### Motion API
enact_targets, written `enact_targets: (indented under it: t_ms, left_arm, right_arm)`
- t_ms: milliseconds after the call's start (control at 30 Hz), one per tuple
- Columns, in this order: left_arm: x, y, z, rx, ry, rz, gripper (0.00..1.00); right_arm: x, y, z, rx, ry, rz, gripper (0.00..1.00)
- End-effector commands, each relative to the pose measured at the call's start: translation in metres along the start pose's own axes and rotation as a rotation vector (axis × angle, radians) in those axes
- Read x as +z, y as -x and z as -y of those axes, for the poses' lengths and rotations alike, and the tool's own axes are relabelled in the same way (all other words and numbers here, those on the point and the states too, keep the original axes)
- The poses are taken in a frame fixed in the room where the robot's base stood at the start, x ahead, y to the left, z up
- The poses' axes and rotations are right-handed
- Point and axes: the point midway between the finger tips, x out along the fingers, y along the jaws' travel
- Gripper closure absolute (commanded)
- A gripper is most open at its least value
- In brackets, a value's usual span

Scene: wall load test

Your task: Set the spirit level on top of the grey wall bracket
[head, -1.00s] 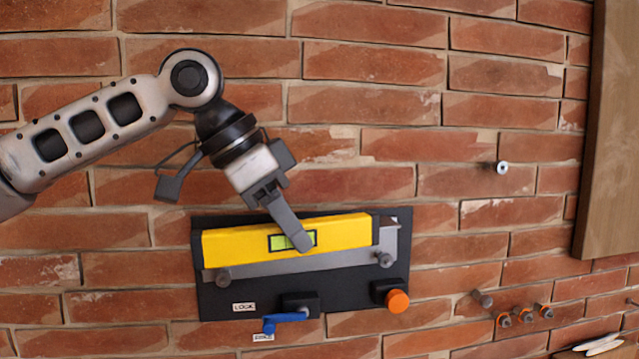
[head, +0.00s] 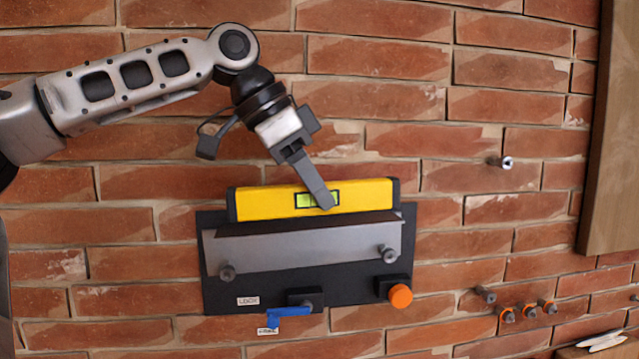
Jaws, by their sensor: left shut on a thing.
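The yellow spirit level (head: 265,203) with a green vial window is held by my left gripper (head: 325,200), which is shut on it near its middle. The level is nearly horizontal, its right end slightly higher. In the picture it sits just above the top edge of the grey wall bracket (head: 300,252). I cannot tell whether it touches the bracket. The bracket is a grey plate with a bolt near each lower end, fixed on a black backing panel (head: 350,296). The far finger is hidden behind the level. My right gripper is not in view.
The panel carries a blue lever (head: 287,312), an orange knob (head: 400,296) and a small white label (head: 248,301). A bolt (head: 502,162) and several orange-ringed studs (head: 528,310) stick out of the brick wall at the right. A wooden board (head: 610,140) stands at the right edge.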

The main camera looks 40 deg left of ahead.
Motion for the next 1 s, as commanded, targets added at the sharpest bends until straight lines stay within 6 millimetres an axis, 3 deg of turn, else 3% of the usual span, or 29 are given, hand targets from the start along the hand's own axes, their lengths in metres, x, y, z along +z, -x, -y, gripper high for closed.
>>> enact_targets:
  t_ms: [500, 1000]
  left_arm:
    - [0.009, -0.015, 0.040, -0.001, 0.001, -0.001, 1.00]
    - [0.011, -0.017, 0.044, -0.001, -0.001, 0.000, 1.00]
  right_arm:
    - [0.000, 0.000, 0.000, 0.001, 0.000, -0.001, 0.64]
    - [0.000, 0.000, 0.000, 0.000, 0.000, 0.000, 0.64]
